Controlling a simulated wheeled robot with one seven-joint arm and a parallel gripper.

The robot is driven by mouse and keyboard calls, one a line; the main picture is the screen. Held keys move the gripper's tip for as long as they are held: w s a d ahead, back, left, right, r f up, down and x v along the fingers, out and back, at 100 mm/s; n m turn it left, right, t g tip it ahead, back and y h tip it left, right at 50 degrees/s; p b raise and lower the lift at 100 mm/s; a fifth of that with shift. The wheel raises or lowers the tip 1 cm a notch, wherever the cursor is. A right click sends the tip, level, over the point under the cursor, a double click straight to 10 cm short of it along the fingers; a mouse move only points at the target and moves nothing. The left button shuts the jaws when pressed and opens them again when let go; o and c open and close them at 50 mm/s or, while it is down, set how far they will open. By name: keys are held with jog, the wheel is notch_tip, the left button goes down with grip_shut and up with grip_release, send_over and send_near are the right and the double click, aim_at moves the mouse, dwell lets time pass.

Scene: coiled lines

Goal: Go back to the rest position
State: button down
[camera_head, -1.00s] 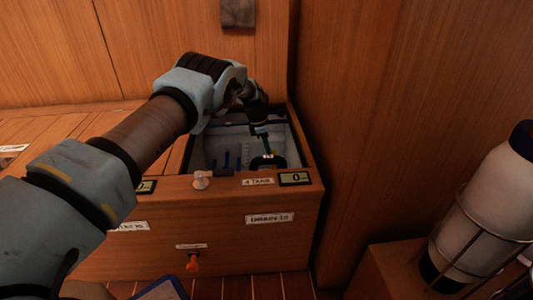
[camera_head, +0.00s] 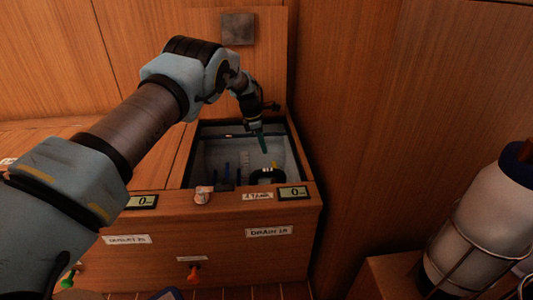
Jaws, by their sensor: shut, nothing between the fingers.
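My gripper (camera_head: 264,145) hangs at the end of my bent arm, over the open well of the wooden locker. It is small in the head view and looks shut, with nothing held. Its tip points down into the opening, above a dark round item with a yellow part (camera_head: 267,176) inside the well. The tip looks apart from that item. My arm reaches in from the left and hides part of the locker top.
The wooden locker (camera_head: 215,261) has labels, small displays and an orange knob (camera_head: 194,271) on its front. A wood wall (camera_head: 345,130) rises close on the right. A white bottle in a wire holder (camera_head: 480,225) stands at lower right.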

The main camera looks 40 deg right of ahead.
jog(key=shift+p+v, duration=0.4)
jog(key=shift+v, duration=1.4)
